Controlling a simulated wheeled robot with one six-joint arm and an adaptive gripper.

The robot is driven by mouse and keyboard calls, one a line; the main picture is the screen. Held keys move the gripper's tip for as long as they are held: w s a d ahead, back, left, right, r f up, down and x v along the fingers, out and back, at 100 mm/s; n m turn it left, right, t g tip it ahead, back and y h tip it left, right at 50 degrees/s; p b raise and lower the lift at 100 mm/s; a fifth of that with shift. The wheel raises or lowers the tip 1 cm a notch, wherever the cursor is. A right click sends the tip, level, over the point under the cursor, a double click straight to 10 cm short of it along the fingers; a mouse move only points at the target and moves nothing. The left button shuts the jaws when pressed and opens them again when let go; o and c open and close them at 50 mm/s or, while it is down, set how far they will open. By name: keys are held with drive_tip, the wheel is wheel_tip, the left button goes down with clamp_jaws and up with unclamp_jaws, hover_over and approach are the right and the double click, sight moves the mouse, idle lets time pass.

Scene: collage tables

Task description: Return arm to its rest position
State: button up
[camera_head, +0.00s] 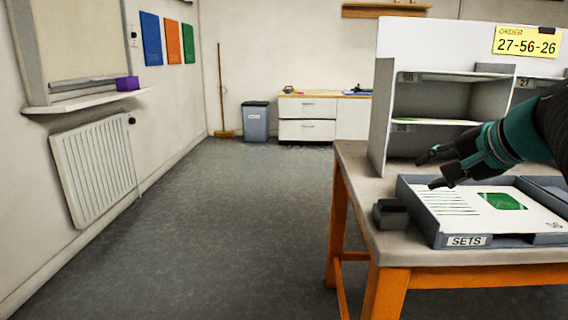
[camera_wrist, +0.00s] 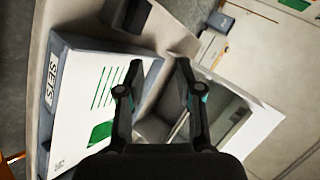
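My gripper (camera_head: 434,169) is on the right in the head view, above the back left part of the SETS tray (camera_head: 429,212). In the wrist view my gripper (camera_wrist: 160,72) has its two fingers spread apart with nothing between them. A white printed sheet (camera_head: 462,206) with lines and a green patch lies in the tray. The sheet also shows in the wrist view (camera_wrist: 88,88) to the left of the fingers. The arm comes in from the right edge in the head view.
A grey shelf unit (camera_head: 382,95) with an order card (camera_head: 527,42) stands behind the tray on the table (camera_head: 385,240). A small dark block (camera_head: 391,214) sits left of the tray. A bin (camera_head: 255,121) and white drawers (camera_head: 307,118) stand far back. The floor at left is clear.

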drive_tip(key=s+a+f+n+g+h, duration=0.1)
drive_tip(key=s+a+f+n, duration=0.2)
drive_tip(key=s+f, duration=0.2)
drive_tip(key=s+a+f+n+g+h, duration=0.1)
drive_tip(key=s+a+f+n, duration=0.3)
drive_tip(key=f, duration=0.6)
drive_tip(key=s+a+f+n+g+h+p, duration=0.1)
drive_tip(key=s+a+f+n, duration=0.3)
drive_tip(key=s+f, duration=0.4)
drive_tip(key=shift+s+g, duration=0.2)
drive_tip(key=shift+g, duration=0.5)
